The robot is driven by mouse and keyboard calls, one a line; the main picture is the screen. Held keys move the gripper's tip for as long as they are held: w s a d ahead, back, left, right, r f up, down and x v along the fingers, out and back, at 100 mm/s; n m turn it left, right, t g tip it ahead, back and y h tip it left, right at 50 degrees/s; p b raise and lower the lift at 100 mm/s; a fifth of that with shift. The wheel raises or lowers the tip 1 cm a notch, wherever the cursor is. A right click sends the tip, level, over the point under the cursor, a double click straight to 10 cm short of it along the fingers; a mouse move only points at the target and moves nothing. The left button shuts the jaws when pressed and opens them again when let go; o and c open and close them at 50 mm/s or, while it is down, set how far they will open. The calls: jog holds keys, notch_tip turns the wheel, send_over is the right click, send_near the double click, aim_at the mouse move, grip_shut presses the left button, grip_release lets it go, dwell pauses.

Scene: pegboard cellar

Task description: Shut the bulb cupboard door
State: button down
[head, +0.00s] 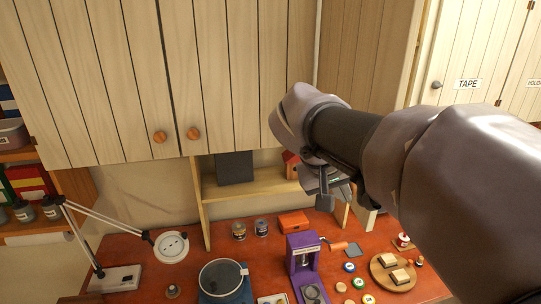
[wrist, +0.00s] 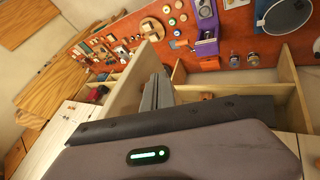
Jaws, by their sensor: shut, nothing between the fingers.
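No door in view carries a readable bulb label, so I cannot tell for certain which is the bulb cupboard. A pale plank wall cupboard with a left door (head: 75,75) and a right door (head: 240,70) fills the upper left of the head view. Each has a round wooden knob at its lower inner corner, and a dark gap runs between them. A plank panel (head: 365,50) stands right of it; I cannot tell whether it is a door. My gripper (head: 325,200) is shut and empty below the cupboard. It also shows in the wrist view (wrist: 156,92), beside pale wooden boards.
A door labelled TAPE (head: 470,50) is at the far right. Below is a red-brown bench (head: 130,240) with a desk lamp (head: 172,246), a purple press (head: 303,255), jars and a round board (head: 390,263). A small open shelf (head: 260,188) sits under the cupboard.

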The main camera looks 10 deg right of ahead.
jog(key=d, duration=0.1)
jog(key=d+f+p, duration=0.1)
jog(key=d, duration=0.1)
jog(key=d+f, duration=0.1)
jog(key=d, duration=0.1)
jog(key=shift+w+d+p, duration=0.1)
jog(key=shift+w+p, duration=0.15)
jog(key=shift+p, duration=0.05)
jog(key=shift+s+a, duration=0.2)
jog(key=shift+a, duration=0.1)
jog(key=shift+w+d, duration=0.1)
